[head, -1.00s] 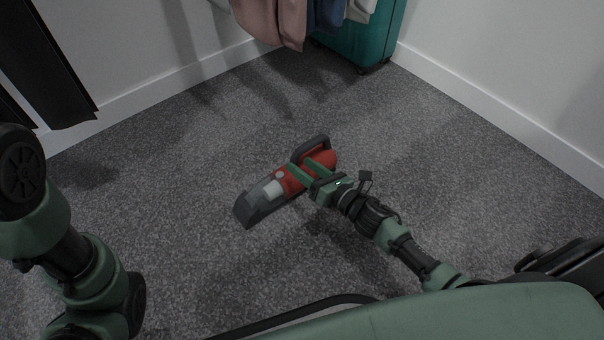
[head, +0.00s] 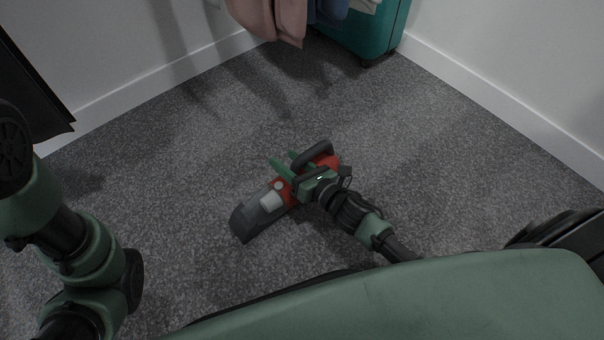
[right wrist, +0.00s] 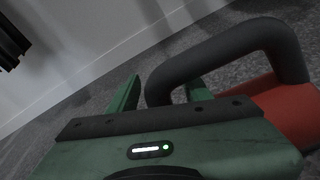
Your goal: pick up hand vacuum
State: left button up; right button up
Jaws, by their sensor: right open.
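The hand vacuum lies on the grey carpet, with a red body (head: 329,161), a black loop handle (head: 318,151) and a grey nozzle (head: 258,215) pointing lower left. My right gripper (head: 284,161) is open over its middle, fingers pointing to the far side. In the right wrist view the black handle (right wrist: 225,48) rises beside the open right gripper (right wrist: 163,88), and its near end shows between the two green fingers. I cannot tell whether they touch it. The red body (right wrist: 285,108) shows at right. Of my left arm only links show; its gripper is out of view.
A teal suitcase (head: 366,32) stands at the back, with hanging clothes (head: 272,18) in front of it. White walls with baseboards (head: 500,95) meet behind. A dark panel (head: 28,85) hangs at left. The carpet around the vacuum is clear.

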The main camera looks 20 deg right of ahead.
grip_shut()
dwell(1.3)
jog(key=shift+r, duration=0.2)
